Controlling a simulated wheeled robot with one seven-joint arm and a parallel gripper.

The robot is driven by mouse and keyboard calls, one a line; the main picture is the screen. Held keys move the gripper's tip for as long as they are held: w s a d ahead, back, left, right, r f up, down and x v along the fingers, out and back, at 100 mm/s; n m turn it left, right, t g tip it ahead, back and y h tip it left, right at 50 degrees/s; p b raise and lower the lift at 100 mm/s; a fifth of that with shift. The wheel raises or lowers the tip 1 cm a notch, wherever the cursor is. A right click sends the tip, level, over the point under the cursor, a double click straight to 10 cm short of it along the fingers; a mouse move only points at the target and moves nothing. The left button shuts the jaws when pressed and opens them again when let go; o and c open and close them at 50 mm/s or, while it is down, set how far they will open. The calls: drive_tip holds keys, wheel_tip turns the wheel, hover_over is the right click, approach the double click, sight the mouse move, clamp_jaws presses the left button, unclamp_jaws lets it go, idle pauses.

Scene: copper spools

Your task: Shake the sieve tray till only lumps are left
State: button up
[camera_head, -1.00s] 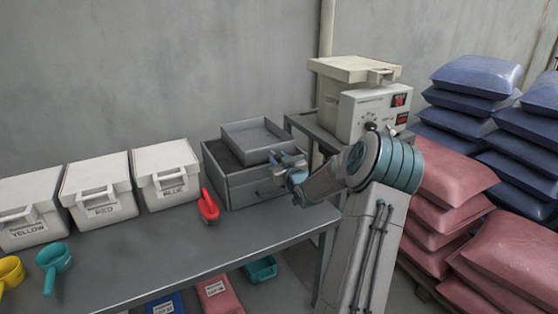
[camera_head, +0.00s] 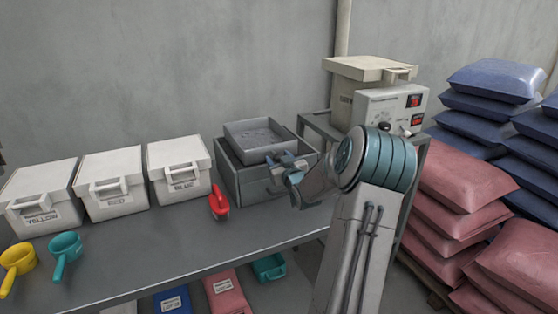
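The sieve tray (camera_head: 232,135) is a shallow grey tray with a flat rim, over a larger grey open box (camera_head: 240,187) on the bench. It sits higher than the box rim and is shifted toward the back. Small dark specks or lumps show on its floor; their exact nature is too small to tell. My gripper (camera_head: 284,163) is at the tray's front right edge and appears shut on it, though the fingertips are small and partly hidden. The inside of the box is mostly hidden by the tray.
White lidded bins labelled YELLOW, RED and BLUE (camera_head: 180,172) stand left of the box. A red scoop (camera_head: 219,205) lies close to the box's front left. Teal (camera_head: 65,247) and yellow scoops are at far left. A beige machine (camera_head: 385,105) stands right, near stacked sacks (camera_head: 465,190).

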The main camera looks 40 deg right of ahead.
drive_tip(key=b+v, duration=0.1)
drive_tip(key=v, duration=1.3)
drive_tip(key=shift+w, duration=0.1)
